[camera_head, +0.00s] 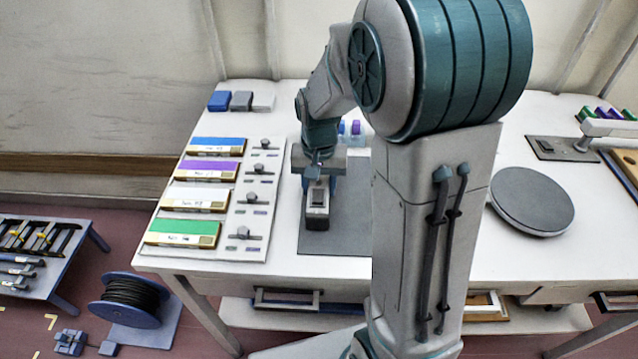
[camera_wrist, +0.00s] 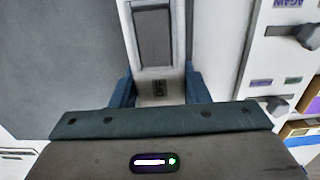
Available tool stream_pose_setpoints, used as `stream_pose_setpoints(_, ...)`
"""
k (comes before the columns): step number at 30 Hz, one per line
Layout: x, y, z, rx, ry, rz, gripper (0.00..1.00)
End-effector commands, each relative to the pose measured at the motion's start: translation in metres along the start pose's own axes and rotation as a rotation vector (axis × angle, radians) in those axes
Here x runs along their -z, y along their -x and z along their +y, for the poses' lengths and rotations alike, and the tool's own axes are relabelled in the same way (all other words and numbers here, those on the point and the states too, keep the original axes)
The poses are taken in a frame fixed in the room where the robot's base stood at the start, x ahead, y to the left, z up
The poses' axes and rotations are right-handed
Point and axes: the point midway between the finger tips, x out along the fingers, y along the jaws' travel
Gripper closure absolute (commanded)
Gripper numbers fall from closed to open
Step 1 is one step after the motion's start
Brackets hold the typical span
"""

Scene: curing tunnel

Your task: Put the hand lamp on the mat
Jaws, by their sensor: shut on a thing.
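The hand lamp (camera_head: 317,207) is a boxy pale grey thing with a dark panel. The mat (camera_head: 345,228) is a dark grey sheet on the white table, partly hidden by my arm. I cannot tell whether the lamp touches the mat.
Left of the mat stand several dark knobs (camera_head: 260,170) on a white panel and coloured boxes (camera_head: 182,233). A round grey disc (camera_head: 533,200) lies to the right. Small blocks (camera_head: 241,101) sit at the back left. A cable reel (camera_head: 130,300) is on the floor.

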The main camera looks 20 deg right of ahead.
Motion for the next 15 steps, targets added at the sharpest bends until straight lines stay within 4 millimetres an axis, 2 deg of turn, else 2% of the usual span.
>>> stream_pose_setpoints(6, 0.0004, -0.0034, 0.0, 0.0, 0.0, 0.001, 0.92)
stream_pose_setpoints(7, 0.0002, -0.0037, 0.0001, 0.0, 0.0, 0.001, 0.56)
stream_pose_setpoints(9, 0.0002, -0.0026, 0.0001, 0.0, 0.0, 0.001, 0.37)
stream_pose_setpoints(15, 0.0002, -0.0025, 0.0001, 0.0, 0.0, 0.001, 0.37)
